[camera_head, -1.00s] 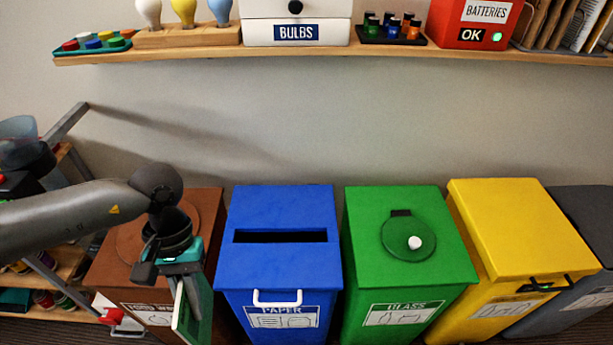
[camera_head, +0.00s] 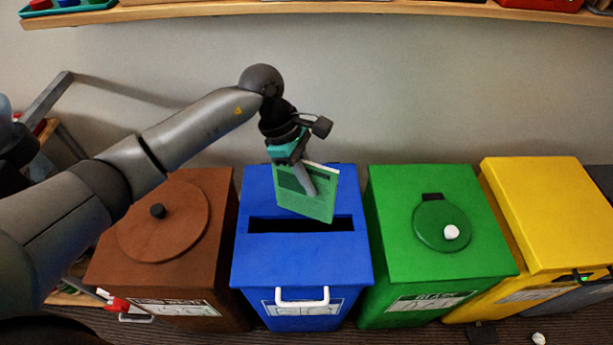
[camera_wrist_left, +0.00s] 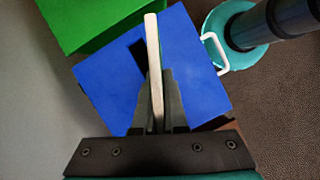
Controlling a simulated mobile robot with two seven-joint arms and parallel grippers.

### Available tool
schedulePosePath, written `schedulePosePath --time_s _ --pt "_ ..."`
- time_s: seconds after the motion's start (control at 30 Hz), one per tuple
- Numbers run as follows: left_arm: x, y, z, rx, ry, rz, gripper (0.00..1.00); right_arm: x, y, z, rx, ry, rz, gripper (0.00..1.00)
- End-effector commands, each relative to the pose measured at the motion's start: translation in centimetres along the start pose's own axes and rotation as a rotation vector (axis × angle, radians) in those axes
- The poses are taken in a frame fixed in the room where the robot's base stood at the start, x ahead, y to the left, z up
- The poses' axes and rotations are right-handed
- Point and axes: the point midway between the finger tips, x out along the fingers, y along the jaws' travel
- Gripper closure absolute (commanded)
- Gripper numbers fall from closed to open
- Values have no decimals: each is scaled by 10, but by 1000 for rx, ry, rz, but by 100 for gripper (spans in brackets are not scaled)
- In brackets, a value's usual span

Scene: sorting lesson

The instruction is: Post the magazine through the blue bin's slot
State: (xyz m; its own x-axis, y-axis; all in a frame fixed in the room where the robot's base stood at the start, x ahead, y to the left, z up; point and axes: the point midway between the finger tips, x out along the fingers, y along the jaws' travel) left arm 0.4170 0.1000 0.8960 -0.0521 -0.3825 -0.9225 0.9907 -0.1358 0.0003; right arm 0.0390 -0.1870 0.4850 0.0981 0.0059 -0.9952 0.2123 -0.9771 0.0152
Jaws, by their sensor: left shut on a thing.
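My left gripper (camera_head: 297,166) is shut on the green magazine (camera_head: 310,201) and holds it upright, slightly tilted, over the lid of the blue bin (camera_head: 258,262). The magazine's lower edge shows just in front of the dark slot (camera_head: 290,225) at its back edge; whether it touches the lid I cannot tell. In the left wrist view the magazine (camera_wrist_left: 153,60) is seen edge-on between the fingers (camera_wrist_left: 157,110), with part of the slot (camera_wrist_left: 138,55) beside it. My right gripper is not in view.
The brown bin (camera_head: 185,265) stands left of the blue bin. The green bin (camera_head: 420,180) and yellow bin (camera_head: 550,215) stand to the right. A wooden shelf (camera_head: 350,9) runs along the wall above. A small white thing (camera_head: 538,338) lies on the floor.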

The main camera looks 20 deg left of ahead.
Motion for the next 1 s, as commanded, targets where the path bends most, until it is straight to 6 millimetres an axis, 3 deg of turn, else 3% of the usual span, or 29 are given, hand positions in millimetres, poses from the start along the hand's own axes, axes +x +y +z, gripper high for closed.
schedulePosePath --time_s 0.1,0.3,0.57,1.0 --pt "4 11 -9 -189 -3 79 100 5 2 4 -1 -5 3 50" --pt "5 20 -19 -360 -1 151 100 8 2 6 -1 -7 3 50" --pt "13 21 -24 -388 0 162 100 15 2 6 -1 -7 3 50" --pt "52 21 -40 -385 0 161 100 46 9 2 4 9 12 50"
